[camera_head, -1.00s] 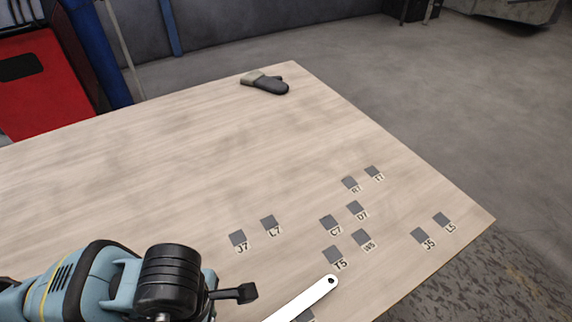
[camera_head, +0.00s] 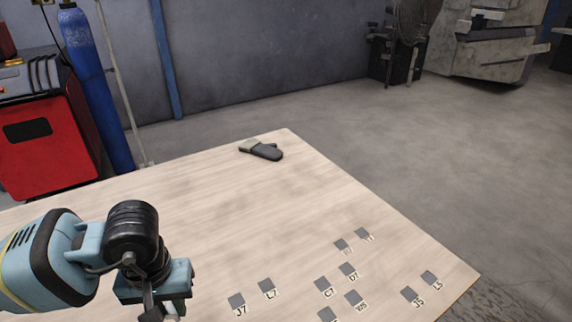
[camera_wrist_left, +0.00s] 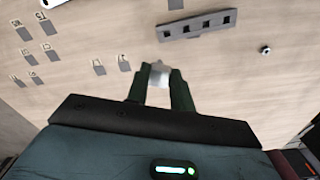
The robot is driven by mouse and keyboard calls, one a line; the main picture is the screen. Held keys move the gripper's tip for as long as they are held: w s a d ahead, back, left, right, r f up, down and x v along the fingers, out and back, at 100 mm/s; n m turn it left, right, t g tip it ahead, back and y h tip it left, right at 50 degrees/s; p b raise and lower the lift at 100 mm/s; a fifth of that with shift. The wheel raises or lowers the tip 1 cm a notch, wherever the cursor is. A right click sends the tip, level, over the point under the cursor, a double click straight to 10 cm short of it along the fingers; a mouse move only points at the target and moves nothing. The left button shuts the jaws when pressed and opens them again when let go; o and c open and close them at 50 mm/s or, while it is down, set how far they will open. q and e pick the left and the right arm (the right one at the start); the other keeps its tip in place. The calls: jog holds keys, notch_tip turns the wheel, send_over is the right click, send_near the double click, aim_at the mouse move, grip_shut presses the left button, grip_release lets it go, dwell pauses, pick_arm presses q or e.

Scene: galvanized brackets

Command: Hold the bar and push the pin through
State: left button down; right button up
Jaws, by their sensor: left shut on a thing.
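My left gripper (camera_wrist_left: 158,92) is shut on a small light grey metal piece (camera_wrist_left: 158,73) in the left wrist view. Much of the piece is hidden between the fingers, and I cannot tell whether it is the pin. In the head view the left gripper (camera_head: 168,306) is at the bottom left, partly cut off, over the table. A grey bar (camera_wrist_left: 196,26) with several square holes lies beyond the fingertips, apart from them. A small round metal part (camera_wrist_left: 265,50) is on the table to its right. The end of a white bar (camera_wrist_left: 52,2) shows at the top left. My right gripper is out of view.
The wooden table (camera_head: 205,205) has several dark square patches with labels, such as L7 (camera_head: 266,285), towards its right side. The table's middle is clear. A red cabinet (camera_head: 50,155) stands beyond it at left.

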pick_arm(q)
jog(key=shift+w+a+r+m, duration=0.2)
jog(key=shift+w+r+m, duration=0.05)
jog(key=shift+r+m, duration=0.3)
jog(key=shift+w+a+r+m, duration=0.2)
jog(key=shift+r+m, duration=0.25)
jog(key=shift+r, duration=0.15)
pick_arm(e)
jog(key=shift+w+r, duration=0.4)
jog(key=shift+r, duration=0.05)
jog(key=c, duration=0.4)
pick_arm(q)
jog(key=shift+s, duration=0.15)
